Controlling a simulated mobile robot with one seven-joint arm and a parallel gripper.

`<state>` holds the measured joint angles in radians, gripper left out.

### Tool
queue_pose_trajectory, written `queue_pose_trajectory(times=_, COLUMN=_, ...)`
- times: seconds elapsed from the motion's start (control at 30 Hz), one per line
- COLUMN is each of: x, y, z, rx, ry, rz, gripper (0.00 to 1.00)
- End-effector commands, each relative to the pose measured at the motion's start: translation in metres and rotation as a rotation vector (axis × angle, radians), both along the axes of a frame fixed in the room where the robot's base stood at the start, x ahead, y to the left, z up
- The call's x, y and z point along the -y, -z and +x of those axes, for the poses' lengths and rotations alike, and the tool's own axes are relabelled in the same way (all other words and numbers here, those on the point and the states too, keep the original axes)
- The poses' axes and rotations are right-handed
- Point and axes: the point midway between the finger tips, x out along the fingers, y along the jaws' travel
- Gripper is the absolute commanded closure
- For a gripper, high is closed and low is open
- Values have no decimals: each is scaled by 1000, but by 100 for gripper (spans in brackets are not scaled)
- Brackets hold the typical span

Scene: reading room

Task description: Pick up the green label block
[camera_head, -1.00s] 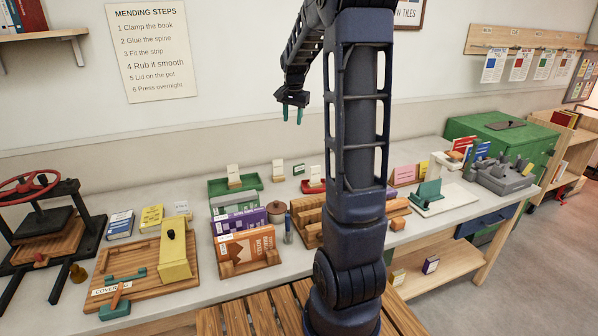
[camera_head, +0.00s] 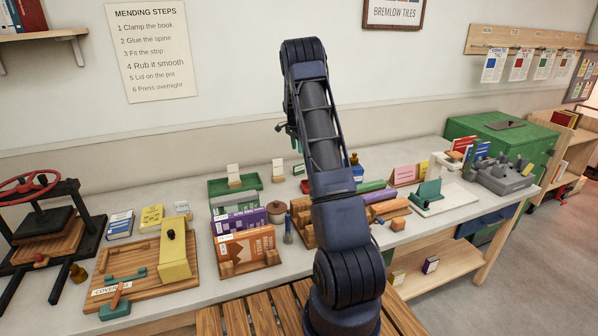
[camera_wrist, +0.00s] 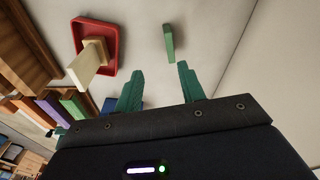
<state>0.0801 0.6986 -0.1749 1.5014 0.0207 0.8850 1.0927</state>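The green label block (camera_wrist: 169,42) stands on the pale worktop in the wrist view, just beyond my fingertips and roughly in line with the gap between them. In the head view the green label block (camera_head: 298,170) shows only partly beside my arm, near the wall. My gripper (camera_wrist: 160,84) is open, with two teal fingers apart and nothing between them. In the head view my gripper (camera_head: 296,144) is mostly hidden behind my arm, above the back of the worktop.
A red tray (camera_wrist: 117,40) with a cream block (camera_wrist: 88,65) stands left of the green block in the wrist view. A green tray (camera_head: 217,187), book racks and a purple book (camera_head: 240,222) are to the left. Bare worktop surrounds the block.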

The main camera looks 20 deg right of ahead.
Motion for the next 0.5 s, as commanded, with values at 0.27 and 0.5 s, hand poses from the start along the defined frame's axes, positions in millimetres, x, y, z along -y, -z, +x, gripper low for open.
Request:
queue_pose_trajectory(times=0.27, x=11, y=36, z=17, rx=-11, ry=58, rz=-9, gripper=60)
queue_pose_trajectory(times=0.5, x=14, y=58, z=17, rx=-14, ry=61, rz=-9, gripper=60)
